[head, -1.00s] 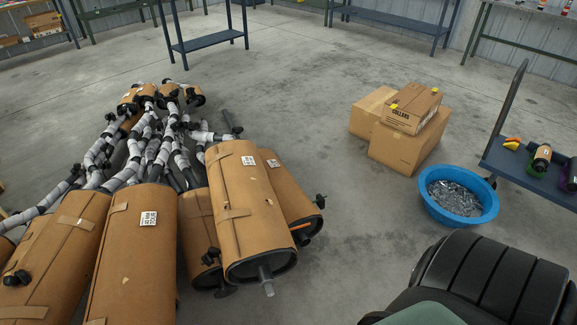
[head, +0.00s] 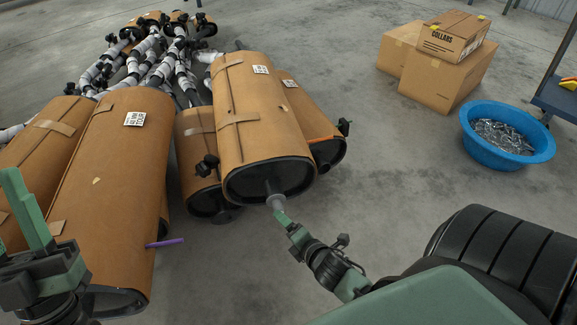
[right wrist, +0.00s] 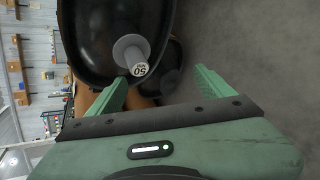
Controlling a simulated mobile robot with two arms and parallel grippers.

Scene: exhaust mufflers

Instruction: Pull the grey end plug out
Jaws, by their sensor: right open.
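The grey end plug (head: 276,201) sticks out of the black end of the front brown-wrapped muffler (head: 262,115). In the right wrist view the plug (right wrist: 131,52) shows a round flange and a pale end face marked 50. My right gripper (head: 284,219) is open, with its tips close to the plug's outer end in the head view. In the right wrist view its fingers (right wrist: 160,84) stand apart with nothing between them; the plug lies beyond the left fingertip, left of the gap's middle. Contact cannot be told. My left gripper (head: 45,215) is open and empty at the lower left.
Other wrapped mufflers (head: 118,170) lie close on both sides, with black knobs and a purple stick (head: 165,242) jutting out. A blue tub (head: 508,150) of metal parts and cardboard boxes (head: 440,75) stand at the right. The floor between is clear.

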